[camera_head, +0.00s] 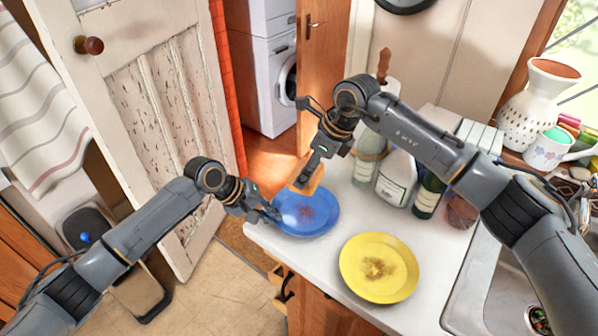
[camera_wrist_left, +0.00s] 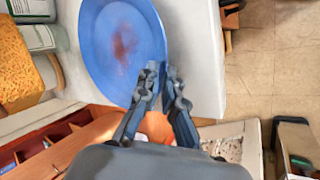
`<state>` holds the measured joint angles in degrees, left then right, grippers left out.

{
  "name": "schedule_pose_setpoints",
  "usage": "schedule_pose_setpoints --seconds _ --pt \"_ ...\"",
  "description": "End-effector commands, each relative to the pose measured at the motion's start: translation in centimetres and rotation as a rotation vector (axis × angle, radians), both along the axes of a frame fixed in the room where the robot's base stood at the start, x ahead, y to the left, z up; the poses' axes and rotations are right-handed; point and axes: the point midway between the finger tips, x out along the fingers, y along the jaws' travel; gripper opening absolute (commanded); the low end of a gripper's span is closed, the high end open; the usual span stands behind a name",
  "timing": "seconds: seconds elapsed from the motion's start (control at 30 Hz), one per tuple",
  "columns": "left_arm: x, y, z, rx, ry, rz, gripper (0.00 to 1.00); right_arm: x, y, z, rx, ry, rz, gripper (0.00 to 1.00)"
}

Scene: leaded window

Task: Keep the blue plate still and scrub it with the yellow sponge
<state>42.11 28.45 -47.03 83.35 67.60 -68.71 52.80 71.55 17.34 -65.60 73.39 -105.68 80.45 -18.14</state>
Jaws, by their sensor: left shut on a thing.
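The blue plate (camera_head: 314,222) lies at the left end of the white counter, with a reddish-brown stain in its middle. It fills the upper part of the left wrist view (camera_wrist_left: 95,35). My left gripper (camera_head: 272,211) is shut on the plate's rim; its fingers show at the rim in the left wrist view (camera_wrist_left: 164,82). The yellow sponge (camera_head: 311,180) is held in my right gripper (camera_head: 316,165), which points down beyond the plate's far edge. The sponge also shows at the left of the left wrist view (camera_wrist_left: 18,62), apart from the plate. The right fingertips are partly hidden.
A yellow plate (camera_head: 350,268) with a brown stain lies nearer on the counter (camera_head: 432,245). A clear bottle (camera_head: 366,160), a white bottle (camera_head: 396,178) and a dark green bottle (camera_head: 428,196) stand right of the sponge. The sink (camera_head: 478,290) is at the right.

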Motion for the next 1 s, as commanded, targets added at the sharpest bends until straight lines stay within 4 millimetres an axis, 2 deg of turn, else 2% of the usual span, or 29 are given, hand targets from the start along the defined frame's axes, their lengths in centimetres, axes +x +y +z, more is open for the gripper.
schedule_pose_setpoints --seconds 0.03,0.2,0.4,0.63,1.0 --pt "0.0 0.1 -0.2 0.003 0.004 0.002 0.00 -0.2 0.0 -0.9 0.001 0.002 -0.066 0.56" --pt "0.0 0.1 -0.2 0.003 0.004 0.002 0.00 -0.3 0.2 -2.7 0.003 -0.002 -0.305 0.56" --pt "-0.1 0.1 -0.2 0.003 0.004 0.002 0.00 -0.4 0.4 -3.6 0.003 -0.002 -0.475 0.56" --pt "-0.1 0.1 -0.2 0.003 0.004 0.002 0.00 -0.4 0.4 -4.8 0.002 -0.001 -0.511 0.56" --pt "-0.1 0.1 -0.2 0.003 0.004 0.001 0.00 -0.3 0.3 -8.7 0.002 -0.001 -0.511 0.56"
